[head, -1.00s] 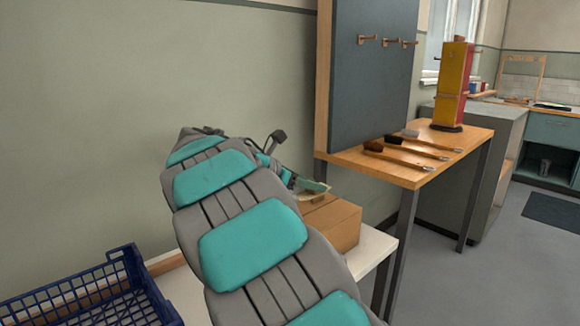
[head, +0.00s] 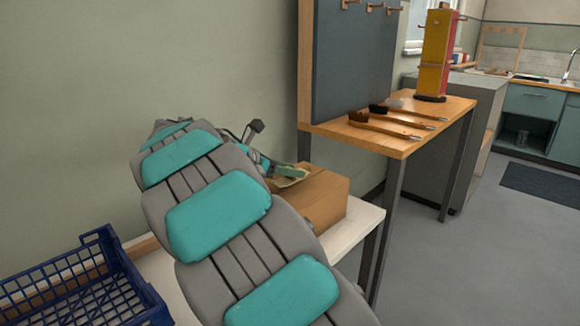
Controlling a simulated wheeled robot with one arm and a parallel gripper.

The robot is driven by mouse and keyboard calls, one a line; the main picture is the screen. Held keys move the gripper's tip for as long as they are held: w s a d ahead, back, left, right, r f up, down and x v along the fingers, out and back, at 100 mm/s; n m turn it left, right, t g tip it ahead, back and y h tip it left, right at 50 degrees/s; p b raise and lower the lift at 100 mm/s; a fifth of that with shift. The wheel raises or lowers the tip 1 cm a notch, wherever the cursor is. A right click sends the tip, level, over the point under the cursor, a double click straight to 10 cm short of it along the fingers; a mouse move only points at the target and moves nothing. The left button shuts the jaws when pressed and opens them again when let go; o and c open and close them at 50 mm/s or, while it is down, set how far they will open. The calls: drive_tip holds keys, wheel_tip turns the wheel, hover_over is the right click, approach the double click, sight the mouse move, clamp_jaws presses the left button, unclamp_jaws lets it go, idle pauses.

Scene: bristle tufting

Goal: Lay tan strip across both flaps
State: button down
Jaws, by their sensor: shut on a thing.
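A brown cardboard box (head: 322,205) stands on a white-topped table behind my arm. My arm hides its left part, and its flaps cannot be made out clearly. My gripper (head: 287,171) is small and partly hidden at the box's upper left. It is shut on a pale tan strip (head: 291,182), which shows just beneath it at the top of the box. Whether the strip touches the box cannot be told.
A blue plastic crate (head: 100,262) sits at lower left on the white table (head: 352,222). A wooden bench (head: 400,146) at right holds several brushes (head: 385,129) and a yellow and red block (head: 436,55). A dark pegboard (head: 352,60) rises behind it.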

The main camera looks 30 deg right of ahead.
drive_tip(key=shift+f+b, duration=0.35)
drive_tip(key=shift+f, duration=0.25)
drive_tip(key=shift+f, duration=0.5)
drive_tip(key=shift+c, duration=1.8)
unclamp_jaws()
drive_tip(key=shift+v, duration=3.9)
